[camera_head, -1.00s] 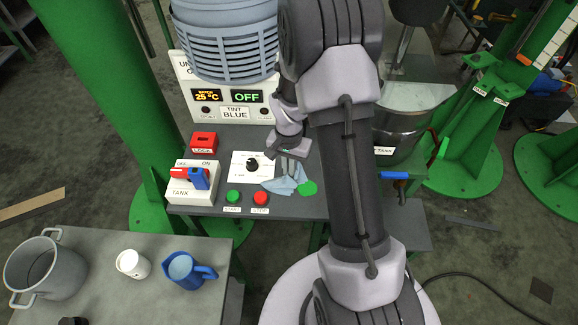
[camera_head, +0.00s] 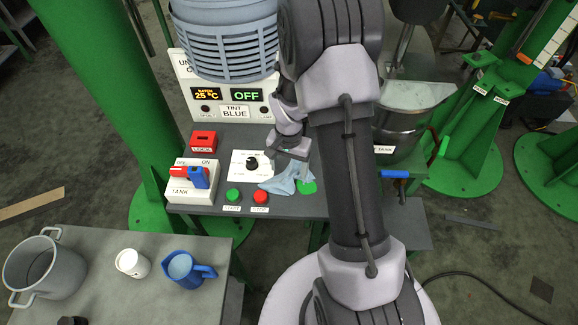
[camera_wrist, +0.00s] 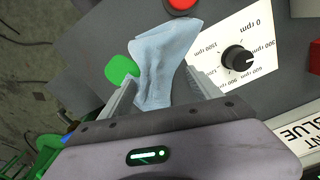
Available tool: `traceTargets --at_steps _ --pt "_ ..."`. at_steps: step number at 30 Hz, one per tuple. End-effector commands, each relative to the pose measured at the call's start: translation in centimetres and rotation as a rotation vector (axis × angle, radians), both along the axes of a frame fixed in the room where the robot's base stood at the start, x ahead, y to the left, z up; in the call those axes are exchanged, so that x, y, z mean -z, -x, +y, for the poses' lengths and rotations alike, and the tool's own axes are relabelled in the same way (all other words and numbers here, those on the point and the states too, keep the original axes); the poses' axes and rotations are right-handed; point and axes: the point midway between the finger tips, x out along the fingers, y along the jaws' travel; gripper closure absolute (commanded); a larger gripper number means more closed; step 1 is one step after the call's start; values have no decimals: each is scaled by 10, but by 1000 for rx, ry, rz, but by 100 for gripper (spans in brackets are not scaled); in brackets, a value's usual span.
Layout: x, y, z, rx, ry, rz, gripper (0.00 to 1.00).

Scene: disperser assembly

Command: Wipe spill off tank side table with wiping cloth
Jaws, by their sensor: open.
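The light blue wiping cloth (camera_head: 279,184) lies crumpled on the grey tank side table (camera_head: 222,143), and shows in the wrist view (camera_wrist: 160,62). A flat green patch, seemingly the spill (camera_head: 307,188), is beside the cloth on its right. In the wrist view the green patch (camera_wrist: 120,69) is left of the cloth. My gripper (camera_wrist: 158,84) is open, with one finger on each side of the cloth. Whether the fingers touch the cloth is unclear.
A black speed knob (camera_head: 252,163) on a white dial plate is close to the cloth. A green button (camera_head: 233,195) and a red button (camera_head: 261,197) sit at the front edge. A steel tank (camera_head: 405,125) stands right. A red-and-blue switch (camera_head: 195,177) is left.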

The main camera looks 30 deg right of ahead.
Motion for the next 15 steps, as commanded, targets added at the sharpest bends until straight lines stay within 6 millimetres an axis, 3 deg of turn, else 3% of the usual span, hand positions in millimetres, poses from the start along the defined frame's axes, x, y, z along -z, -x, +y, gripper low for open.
traceTargets --at_steps 8,15 --pt "17 0 0 0 0 0 27" --pt "14 0 0 0 0 0 52"
